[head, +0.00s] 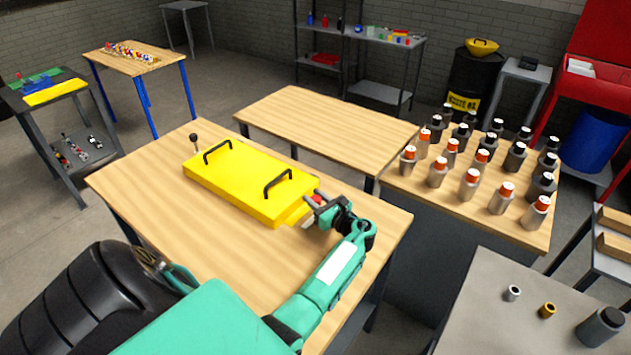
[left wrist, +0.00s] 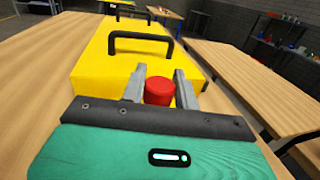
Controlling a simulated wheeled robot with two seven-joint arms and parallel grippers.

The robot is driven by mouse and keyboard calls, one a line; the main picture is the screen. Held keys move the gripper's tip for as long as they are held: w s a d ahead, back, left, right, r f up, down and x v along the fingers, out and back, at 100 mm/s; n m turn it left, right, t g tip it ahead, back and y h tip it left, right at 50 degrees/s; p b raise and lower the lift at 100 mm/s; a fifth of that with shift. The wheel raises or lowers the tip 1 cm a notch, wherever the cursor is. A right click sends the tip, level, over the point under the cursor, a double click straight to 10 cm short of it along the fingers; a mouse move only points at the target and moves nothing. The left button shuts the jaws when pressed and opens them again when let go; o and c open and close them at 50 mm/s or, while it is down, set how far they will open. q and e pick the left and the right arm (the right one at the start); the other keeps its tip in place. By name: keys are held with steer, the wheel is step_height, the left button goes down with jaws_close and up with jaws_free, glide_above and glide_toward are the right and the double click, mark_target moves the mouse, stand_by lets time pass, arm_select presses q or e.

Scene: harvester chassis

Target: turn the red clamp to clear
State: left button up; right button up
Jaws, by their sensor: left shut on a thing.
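The yellow harvester chassis (head: 240,178) lies on a wooden table, with two black handles on top. It also fills the upper middle of the left wrist view (left wrist: 110,50). The red clamp (left wrist: 159,92) is a short red cylinder at the chassis's near end. In the head view only a little red shows there. My left gripper (head: 319,200) is at the right end of the chassis. In the left wrist view the left gripper's grey fingers (left wrist: 160,75) stand on both sides of the clamp, shut on it. The clamp's base is hidden. My right gripper is out of view.
A black-knobbed lever (head: 194,139) stands at the chassis's far left end. The wooden table (head: 150,185) is bare around the chassis. An empty table (head: 320,125) stands behind, and a table with several bottle-like parts (head: 470,183) stands to the right.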

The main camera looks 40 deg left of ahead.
arm_select(q)
steer(key=shift+r+g, duration=0.1)
steer(key=shift+g, duration=0.2)
steer(key=o, duration=1)
steer(key=shift+c, duration=0.2)
steer(key=shift+d, duration=0.2)
steer(key=d+b, duration=0.1)
steer(key=d, duration=0.3)
steer(key=d+b, duration=0.1)
steer(key=d, duration=0.3)
steer(key=s+d+b, duration=0.1)
steer(key=d, duration=0.3)
steer(key=shift+d, duration=0.15)
steer(key=shift+d+b, duration=0.3)
steer(key=shift+d, duration=0.2)
